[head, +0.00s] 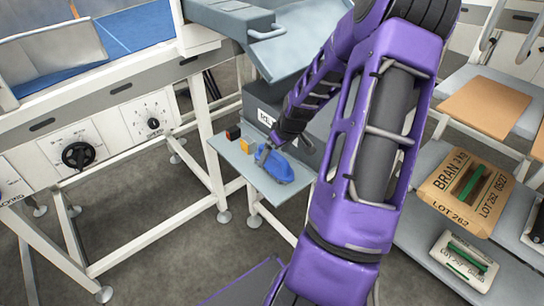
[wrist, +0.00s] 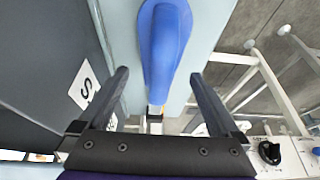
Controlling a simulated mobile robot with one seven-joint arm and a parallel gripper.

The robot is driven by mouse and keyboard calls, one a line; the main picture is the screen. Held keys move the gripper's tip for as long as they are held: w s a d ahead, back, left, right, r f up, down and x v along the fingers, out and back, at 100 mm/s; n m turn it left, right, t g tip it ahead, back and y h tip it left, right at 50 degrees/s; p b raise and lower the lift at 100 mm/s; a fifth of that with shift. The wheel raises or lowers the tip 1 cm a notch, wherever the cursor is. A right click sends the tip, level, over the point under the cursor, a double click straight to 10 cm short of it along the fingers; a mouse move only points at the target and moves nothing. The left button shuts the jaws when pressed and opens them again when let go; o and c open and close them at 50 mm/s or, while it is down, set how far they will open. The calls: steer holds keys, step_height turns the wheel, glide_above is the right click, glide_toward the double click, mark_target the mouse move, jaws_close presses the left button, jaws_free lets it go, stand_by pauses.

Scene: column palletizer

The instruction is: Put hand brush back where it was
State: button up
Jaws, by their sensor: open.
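The hand brush, a smooth blue object, lies on a small pale blue side shelf in the head view (head: 275,168). In the wrist view the blue brush (wrist: 163,45) runs down from the top edge, its narrow end between my fingers. My gripper (head: 263,156) is open at the brush's left end in the head view. In the wrist view the two dark fingers of my gripper (wrist: 158,75) stand apart on either side, with gaps to the brush. Whether the fingers are level with it or above it, I cannot tell. The brush's underside is hidden.
On the shelf (head: 233,155), a black block (head: 233,132) and a yellow block (head: 246,145) stand left of the brush. A grey lettered box (head: 262,112) stands behind. Bran sacks (head: 447,200) lie on the right rack. A white machine frame (head: 200,130) is close at left.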

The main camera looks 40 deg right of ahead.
steer(key=p+v, duration=0.1)
steer(key=v, duration=0.7)
steer(key=shift+r+p, duration=0.1)
steer(key=shift+p, duration=0.2)
steer(key=shift+a, duration=0.1)
